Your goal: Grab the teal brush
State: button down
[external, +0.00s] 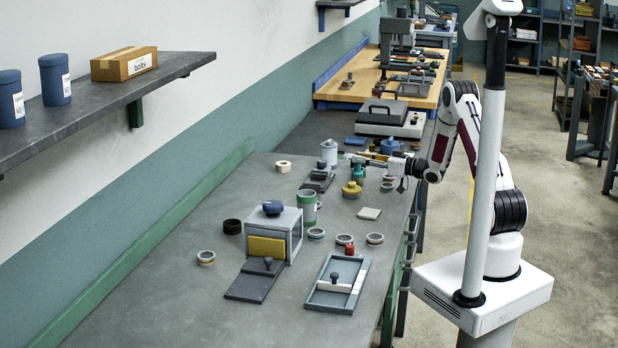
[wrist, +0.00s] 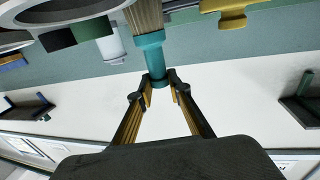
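The teal brush (wrist: 155,62) shows in the wrist view at the top middle, its teal handle below tan bristles (wrist: 146,16). The wrist picture is upside down, so the bristles point toward the table. My gripper (wrist: 160,84) has its two fingers on either side of the handle's end, with the fingertips very near its sides. I cannot tell whether the pads press on it. In the external view my gripper (external: 372,159) reaches out level over the far right part of the grey table. The brush is small and partly hidden there.
A yellow knobbed piece (external: 352,190) stands close to the gripper on the near side; it also shows in the wrist view (wrist: 222,12). A white canister (external: 328,152) and blue piece (external: 390,146) are nearby. A grey box (external: 287,222), rings and trays occupy the nearer table (external: 180,290).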

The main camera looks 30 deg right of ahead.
jog(key=shift+r, duration=0.1)
dwell(0.3)
notch_tip(320, 180, up, 10)
dwell(0.8)
dwell(0.6)
